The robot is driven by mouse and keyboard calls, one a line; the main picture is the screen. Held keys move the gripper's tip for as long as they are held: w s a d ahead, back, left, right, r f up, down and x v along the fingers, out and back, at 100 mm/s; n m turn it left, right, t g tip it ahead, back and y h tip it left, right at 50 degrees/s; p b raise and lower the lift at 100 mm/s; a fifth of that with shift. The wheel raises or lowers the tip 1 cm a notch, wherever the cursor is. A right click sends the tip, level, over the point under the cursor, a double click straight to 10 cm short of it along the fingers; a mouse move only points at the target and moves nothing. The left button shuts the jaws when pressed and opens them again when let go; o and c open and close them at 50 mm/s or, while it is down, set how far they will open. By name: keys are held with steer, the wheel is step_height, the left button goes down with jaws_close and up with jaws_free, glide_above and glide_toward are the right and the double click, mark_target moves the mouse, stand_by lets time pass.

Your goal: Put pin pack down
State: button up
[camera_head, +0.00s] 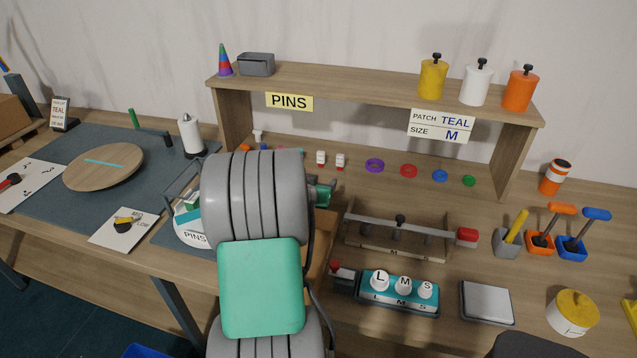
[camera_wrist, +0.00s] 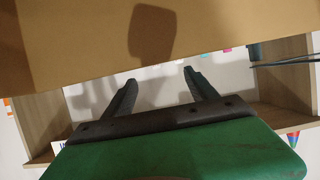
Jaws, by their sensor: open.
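My gripper (camera_wrist: 158,80) is open in the wrist view, with its two dark fingers apart and nothing visibly held between them. In the head view my arm hides the fingers. A round white tray marked PINS (camera_head: 194,238) is partly hidden behind my arm at the left. A yellow PINS sign (camera_head: 289,102) hangs on the shelf. Two small white-and-red items, one (camera_head: 321,158) beside the other (camera_head: 340,161), stand beneath the shelf; I cannot tell whether either is a pin pack. A plain brown surface (camera_wrist: 70,45) fills the top of the wrist view near the fingertips.
The wooden shelf (camera_head: 380,95) spans the back of the bench. A brown box-like thing (camera_head: 322,240) is partly hidden by my arm. A clamp rack (camera_head: 395,235), an L-M-S block (camera_head: 398,290) and a grey plate (camera_head: 487,302) stand to the right. A round wooden board (camera_head: 104,168) lies left.

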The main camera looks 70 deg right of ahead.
steer(key=shift+r+p, duration=0.45)
steer(key=shift+p, duration=0.1)
steer(key=shift+r+p, duration=0.6)
steer(key=shift+p, duration=0.1)
steer(key=f+b+v, duration=0.1)
steer(key=b+v, duration=0.1)
steer(key=v, duration=1)
steer(key=w+a+f+n+t+y, duration=0.1)
steer(key=w+a+n+t+y, duration=0.2)
steer(key=w+a, duration=0.55)
steer(key=w+a+f+n+y, duration=0.1)
steer(key=w+a+n+y, duration=0.4)
steer(key=a, duration=0.7)
steer(key=s+a+n+g+y, duration=0.1)
steer(key=s+a+n+y, duration=0.2)
steer(key=a, duration=2.2)
steer(key=n+y, duration=0.2)
steer(key=n, duration=0.3)
steer(key=shift+s+a+r+g, duration=0.2)
steer(key=shift+s+r+g, duration=0.05)
steer(key=shift+g, duration=0.15)
